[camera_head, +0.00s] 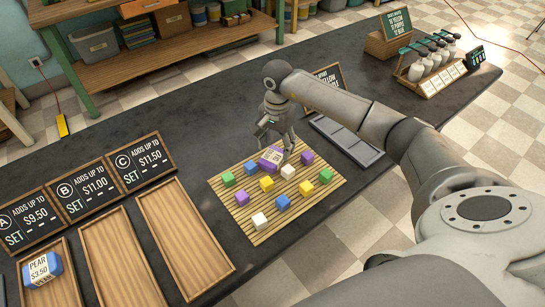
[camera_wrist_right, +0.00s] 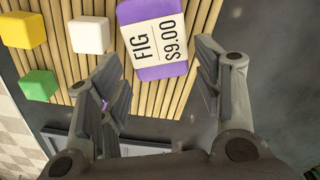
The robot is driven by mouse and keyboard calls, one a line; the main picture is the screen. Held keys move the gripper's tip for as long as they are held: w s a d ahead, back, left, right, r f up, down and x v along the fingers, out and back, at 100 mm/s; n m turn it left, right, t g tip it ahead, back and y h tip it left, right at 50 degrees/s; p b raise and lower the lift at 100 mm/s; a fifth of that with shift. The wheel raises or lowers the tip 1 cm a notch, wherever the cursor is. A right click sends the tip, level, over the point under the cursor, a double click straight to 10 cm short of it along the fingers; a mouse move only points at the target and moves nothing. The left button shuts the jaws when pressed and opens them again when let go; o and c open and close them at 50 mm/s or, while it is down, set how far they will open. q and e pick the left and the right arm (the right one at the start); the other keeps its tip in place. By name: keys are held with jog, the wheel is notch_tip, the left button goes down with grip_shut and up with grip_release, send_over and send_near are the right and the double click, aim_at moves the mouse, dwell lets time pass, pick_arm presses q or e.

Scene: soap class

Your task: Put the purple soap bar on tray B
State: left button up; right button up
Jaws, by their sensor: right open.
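The purple soap bar (camera_head: 271,158) lies on the slatted bamboo mat (camera_head: 225,197) among small coloured cubes. In the wrist view the purple soap bar (camera_wrist_right: 163,72) shows a pale label reading FIG $9.00. My right gripper (camera_head: 274,143) is open just above the bar. In the wrist view the bar lies ahead of and partly between the open fingers (camera_wrist_right: 157,75), apparently not held. Tray B (camera_head: 113,255), the middle wooden tray at the left, is empty. My left gripper is not in view.
A blue PEAR $3.50 bar (camera_head: 41,270) sits on tray A, and tray C (camera_head: 185,240) is empty. Price boards (camera_head: 86,190) stand behind the trays. Several cubes surround the bar. A grey sectioned tray (camera_head: 345,138) and a bottle rack (camera_head: 430,75) stand further right.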

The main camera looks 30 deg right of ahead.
notch_tip(320, 180, down, 2)
jog(key=shift+f, duration=0.2)
jog(key=shift+c, duration=1)
jog(key=c, duration=0.5)
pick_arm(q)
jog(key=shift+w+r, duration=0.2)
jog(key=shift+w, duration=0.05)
pick_arm(e)
jog(key=shift+c, duration=1.2)
jog(key=shift+r, duration=0.1)
